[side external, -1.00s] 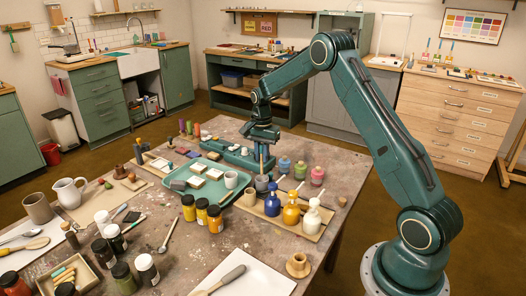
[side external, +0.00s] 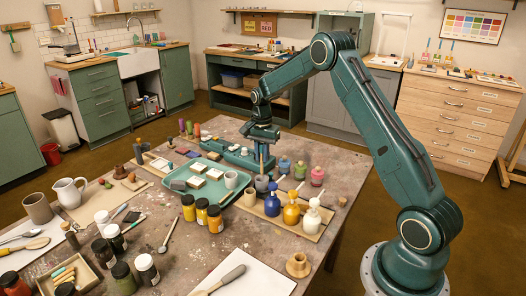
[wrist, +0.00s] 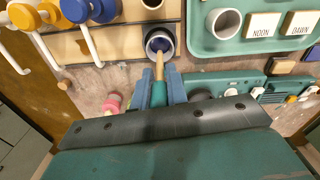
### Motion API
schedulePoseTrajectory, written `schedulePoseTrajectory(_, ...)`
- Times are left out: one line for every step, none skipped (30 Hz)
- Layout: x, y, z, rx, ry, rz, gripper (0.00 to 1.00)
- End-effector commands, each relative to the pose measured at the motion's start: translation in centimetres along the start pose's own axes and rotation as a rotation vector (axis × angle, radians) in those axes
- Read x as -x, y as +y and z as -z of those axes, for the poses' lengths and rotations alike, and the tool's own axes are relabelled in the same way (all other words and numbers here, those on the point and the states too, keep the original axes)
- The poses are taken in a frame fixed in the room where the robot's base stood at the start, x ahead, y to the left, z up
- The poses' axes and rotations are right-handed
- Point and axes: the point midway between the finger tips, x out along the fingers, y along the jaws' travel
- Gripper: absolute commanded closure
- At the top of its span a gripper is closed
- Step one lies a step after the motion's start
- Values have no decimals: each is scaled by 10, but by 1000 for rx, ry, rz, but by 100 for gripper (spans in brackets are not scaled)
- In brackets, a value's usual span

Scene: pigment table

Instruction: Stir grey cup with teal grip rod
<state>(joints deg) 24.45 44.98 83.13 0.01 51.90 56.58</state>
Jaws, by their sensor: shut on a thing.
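The grey cup (wrist: 160,41) stands upright at the end of the tan board, with dark blue inside. In the side view the grey cup (side external: 262,183) is just below my gripper (side external: 262,150). My gripper (wrist: 160,88) is shut on the teal grip rod (wrist: 160,94), whose teal part sits between the blue fingers. The rod's pale wooden shaft (side external: 262,163) points down to the cup. In the wrist view its end overlaps the cup's near rim and opening. How deep the tip reaches is hidden.
A pale cup (side external: 231,179) stands close by in the teal tray (wrist: 275,43). Blue (side external: 272,200), yellow (side external: 291,209) and white (side external: 312,218) pump bottles crowd the board (side external: 262,208). Pink (side external: 317,176) and green (side external: 300,170) jars stand behind the cup. A teal case (side external: 235,156) lies behind the tray.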

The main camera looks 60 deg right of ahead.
Motion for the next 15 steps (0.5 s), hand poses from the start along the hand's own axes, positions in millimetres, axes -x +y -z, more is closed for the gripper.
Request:
schedulePoseTrajectory(0, 0, 0, 0, 0, 0, 100)
schedulePoseTrajectory(1, 0, 0, 0, 0, 0, 100)
schedulePoseTrajectory(2, 0, 0, 0, 0, 1, 100)
schedulePoseTrajectory(3, 0, 0, 0, 0, 1, 100)
schedulePoseTrajectory(4, 0, 0, 0, 1, 1, 100)
schedulePoseTrajectory(7, 0, 0, 0, 1, 1, 100)
schedulePoseTrajectory(8, 0, 0, 0, 1, 1, 100)
schedulePoseTrajectory(10, 0, 0, 0, 1, 1, 100)
schedulePoseTrajectory(13, 0, 0, 0, 1, 2, 100)
schedulePoseTrajectory(15, 0, 0, 0, 1, 2, 100)
schedulePoseTrajectory(17, 0, 0, 0, 1, 2, 100)
schedulePoseTrajectory(20, 0, 0, 0, 1, 1, 100)
schedulePoseTrajectory(22, 0, 0, 0, 0, 1, 100)
schedulePoseTrajectory(24, 0, 0, 0, 0, 1, 100)
schedulePoseTrajectory(27, 0, 0, 0, 1, 1, 100)
